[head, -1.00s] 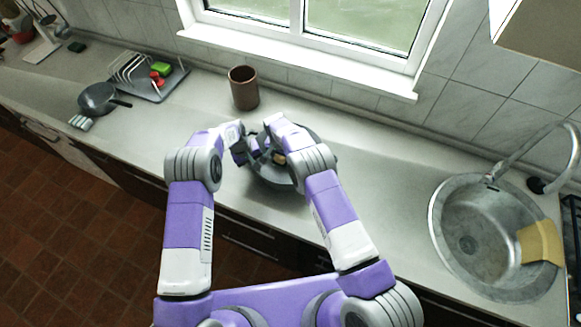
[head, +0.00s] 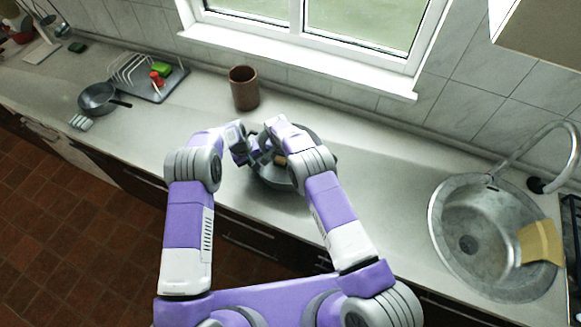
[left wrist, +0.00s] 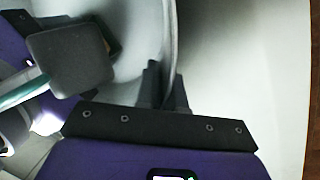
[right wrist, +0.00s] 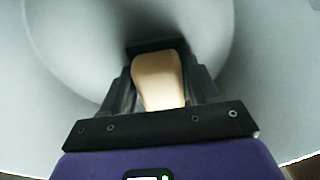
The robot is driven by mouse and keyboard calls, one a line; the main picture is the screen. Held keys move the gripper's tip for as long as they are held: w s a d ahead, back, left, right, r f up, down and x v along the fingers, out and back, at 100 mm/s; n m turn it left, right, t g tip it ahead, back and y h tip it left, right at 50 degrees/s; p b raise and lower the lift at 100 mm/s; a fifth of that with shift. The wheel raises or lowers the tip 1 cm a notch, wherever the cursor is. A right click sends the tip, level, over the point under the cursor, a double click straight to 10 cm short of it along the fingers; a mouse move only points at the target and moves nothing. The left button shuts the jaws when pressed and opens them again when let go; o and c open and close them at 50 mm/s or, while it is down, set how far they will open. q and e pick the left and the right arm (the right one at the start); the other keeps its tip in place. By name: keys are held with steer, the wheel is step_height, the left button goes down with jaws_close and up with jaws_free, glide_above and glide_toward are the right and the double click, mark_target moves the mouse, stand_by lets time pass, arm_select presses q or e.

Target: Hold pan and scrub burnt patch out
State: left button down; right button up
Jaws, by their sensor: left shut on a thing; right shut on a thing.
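The grey pan (head: 272,183) sits on the counter in front of me, partly covered by my arms. My left gripper (head: 240,157) is at its left side. In the left wrist view its fingers (left wrist: 167,92) are shut on the pan's rim (left wrist: 171,45). My right gripper (head: 271,152) is over the inside of the pan. In the right wrist view its fingers (right wrist: 158,88) are shut on a tan scrubber (right wrist: 158,80), low over the pan's grey inside (right wrist: 70,50). I cannot make out a burnt patch; grippers and shadow hide part of the bottom.
A brown cup (head: 244,88) stands behind the pan. A dish rack (head: 135,72) and a small dark pan (head: 98,98) are at the left. A round sink (head: 448,212) with a tan cloth (head: 540,242) is at the right. Counter between pan and sink is clear.

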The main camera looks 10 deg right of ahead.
steer(key=shift+s+a+f, duration=0.2)
steer(key=shift+f, duration=0.15)
steer(key=shift+r, duration=0.1)
step_height(320, 180, up, 13)
steer(key=shift+w+r, duration=0.1)
steer(key=shift+w, duration=0.05)
stand_by(0.5)
steer(key=shift+d, duration=0.1)
steer(key=d, duration=1)
steer(key=shift+a, duration=0.1)
